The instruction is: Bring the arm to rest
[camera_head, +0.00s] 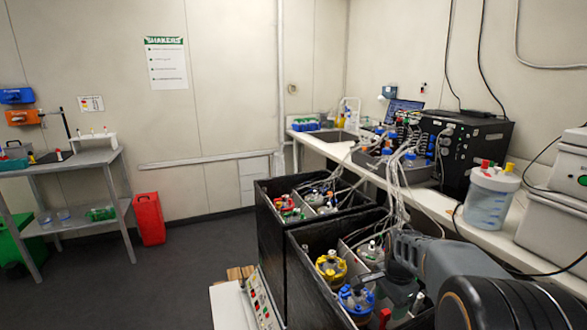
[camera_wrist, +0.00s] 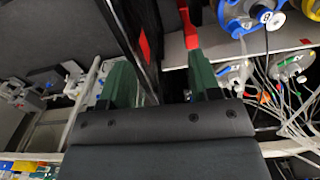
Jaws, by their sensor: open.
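My arm (camera_head: 450,265) reaches in from the lower right, over the near black shaker box (camera_head: 310,290). My gripper (camera_wrist: 163,75) shows in the wrist view with its two green fingers apart and nothing held between them. A red strip (camera_wrist: 188,22) shows just beyond the right finger's tip; I cannot tell whether they touch. A blue-capped vessel (camera_head: 357,302) and a yellow-capped vessel (camera_head: 331,266) stand in the near box, left of my arm. In the head view the fingertips are hard to make out.
A second black box (camera_head: 285,210) with vessels stands behind. Many pale tubes (camera_head: 400,190) run from the boxes to the bench (camera_head: 335,148). A white tub (camera_head: 490,198) stands on the bench near my arm. The floor (camera_head: 190,270) at left is open.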

